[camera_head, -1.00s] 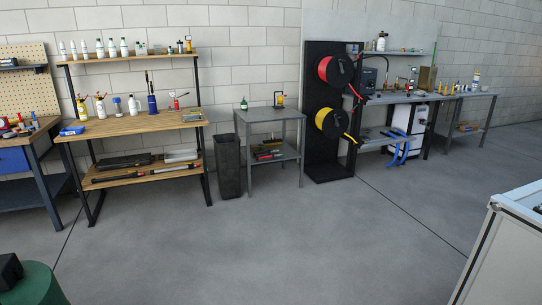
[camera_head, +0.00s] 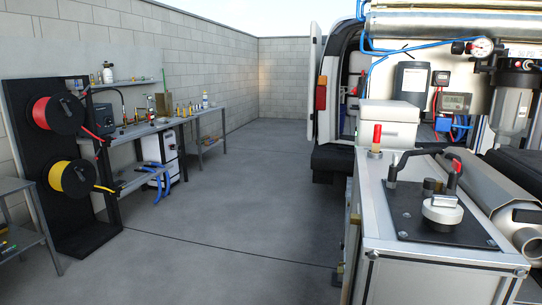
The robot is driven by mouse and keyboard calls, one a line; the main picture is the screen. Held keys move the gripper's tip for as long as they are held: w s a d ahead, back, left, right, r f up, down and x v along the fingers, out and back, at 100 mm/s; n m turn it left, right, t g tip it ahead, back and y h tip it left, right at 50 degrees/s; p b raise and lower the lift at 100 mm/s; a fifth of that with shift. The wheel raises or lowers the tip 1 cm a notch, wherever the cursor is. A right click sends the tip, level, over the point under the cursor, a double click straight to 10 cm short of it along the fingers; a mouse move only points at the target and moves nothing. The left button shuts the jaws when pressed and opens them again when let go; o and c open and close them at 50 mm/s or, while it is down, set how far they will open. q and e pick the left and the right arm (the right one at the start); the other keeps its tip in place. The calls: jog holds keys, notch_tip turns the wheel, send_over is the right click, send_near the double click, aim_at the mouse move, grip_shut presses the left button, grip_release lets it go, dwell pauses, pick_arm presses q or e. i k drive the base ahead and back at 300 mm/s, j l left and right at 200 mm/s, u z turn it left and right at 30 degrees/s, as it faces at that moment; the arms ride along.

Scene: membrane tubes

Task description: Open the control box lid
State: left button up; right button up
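A light grey box (camera_head: 388,126) with a lid-like top stands at the back left corner of the metal-framed unit (camera_head: 405,262); its top looks closed. A dark grey box (camera_head: 410,82) is mounted on the white panel behind it, with its front closed. I cannot tell for sure which of these is the control box. Neither of my grippers shows in this view.
A clear filter bowl (camera_head: 511,105) hangs at the right. A white van (camera_head: 328,105) stands behind. The floor at left centre is clear.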

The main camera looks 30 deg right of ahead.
aim_at(368, 110)
jog(key=i+j+z, duration=0.1)
jog(key=i+z, duration=0.15)
jog(key=z, duration=0.25)
jog(key=i+j+z, duration=0.2)
jog(key=z, duration=0.3)
jog(key=i+j+z, duration=0.3)
jog(key=z, duration=0.2)
jog(key=i+j+z, duration=0.15)
jog(key=j+z, duration=0.2)
jog(key=z, duration=0.15)
